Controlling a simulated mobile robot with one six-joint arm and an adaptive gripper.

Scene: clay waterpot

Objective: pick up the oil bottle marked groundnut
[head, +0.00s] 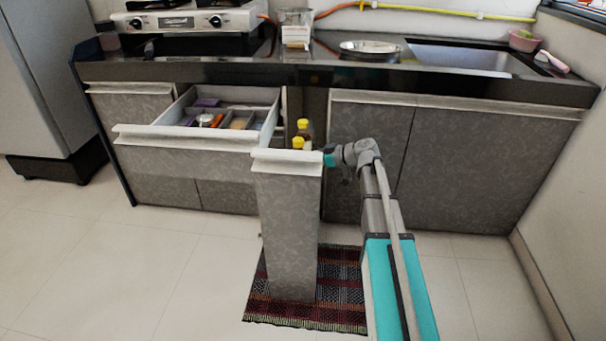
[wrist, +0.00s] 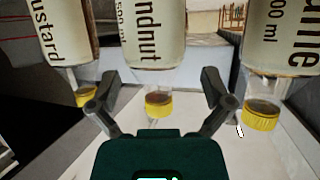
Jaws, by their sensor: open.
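The groundnut bottle (wrist: 152,40) is in the middle of the wrist view, clear with a yellow cap and "ndnut" readable on its label. It appears cap-down in that view. My gripper (wrist: 158,82) is open, with one finger on each side of this bottle's cap end; I cannot tell whether they touch it. In the head view, my gripper (head: 330,160) is at the right side of the pulled-out narrow cabinet (head: 288,215). Two yellow-capped bottles (head: 304,130) show there; their labels are unreadable and their lower parts are hidden.
An open drawer (head: 190,140) is left of the narrow cabinet. The dark counter (head: 330,72) is above. A striped mat (head: 340,300) lies below.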

